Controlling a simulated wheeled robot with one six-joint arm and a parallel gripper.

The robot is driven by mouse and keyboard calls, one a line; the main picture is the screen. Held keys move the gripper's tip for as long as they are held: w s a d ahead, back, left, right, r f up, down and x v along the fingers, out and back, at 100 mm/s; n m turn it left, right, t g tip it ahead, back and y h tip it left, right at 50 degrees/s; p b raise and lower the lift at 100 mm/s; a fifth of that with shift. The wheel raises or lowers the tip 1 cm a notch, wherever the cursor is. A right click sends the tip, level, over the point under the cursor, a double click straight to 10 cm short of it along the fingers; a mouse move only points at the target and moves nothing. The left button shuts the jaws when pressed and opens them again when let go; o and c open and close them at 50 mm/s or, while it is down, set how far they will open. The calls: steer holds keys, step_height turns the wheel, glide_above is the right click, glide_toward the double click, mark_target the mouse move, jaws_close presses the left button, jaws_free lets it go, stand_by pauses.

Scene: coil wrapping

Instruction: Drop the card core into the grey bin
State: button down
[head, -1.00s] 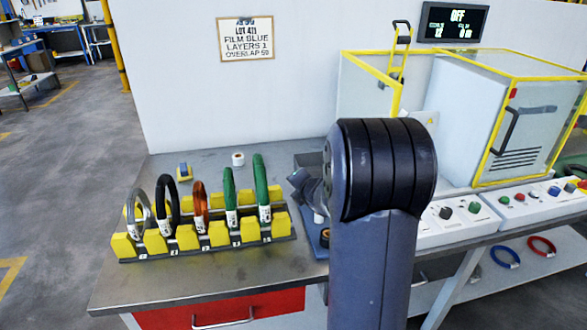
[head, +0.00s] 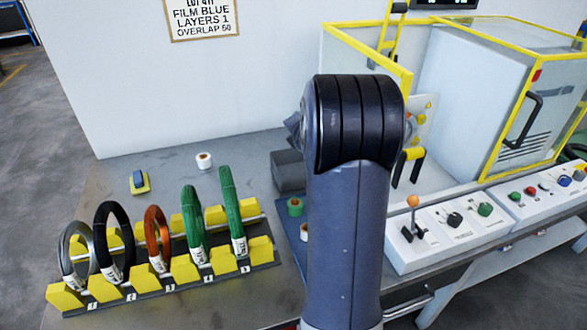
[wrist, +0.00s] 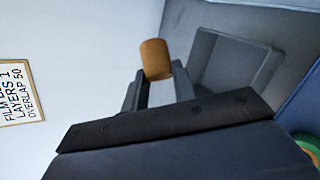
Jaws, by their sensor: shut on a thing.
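The card core (wrist: 154,57) is a short brown cylinder between the fingertips of my gripper (wrist: 159,76), which is shut on it in the wrist view. The grey bin (wrist: 240,72) is an open box to the right of the core in that view, and the core appears outside its rim. In the head view the bin (head: 287,172) stands on the bench by the wall, partly hidden by my arm. The core and fingertips are hidden behind my arm there.
A yellow rack (head: 180,268) holds several upright coils at the left. A white-wrapped roll (head: 204,160) and a small blue and yellow tool (head: 139,182) lie behind it. A green roll (head: 295,207) sits near the bin. A yellow-framed machine (head: 480,90) and control panels (head: 450,228) stand right.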

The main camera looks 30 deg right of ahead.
step_height(320, 180, down, 6)
steer(key=b, duration=0.5)
steer(key=shift+r, duration=0.2)
steer(key=c, duration=1.1)
jaws_free()
steer(key=shift+o, duration=0.2)
steer(key=p+v, duration=0.2)
steer(key=v, duration=0.9)
steer(key=shift+w+f, duration=0.1)
steer(key=shift+f, duration=0.05)
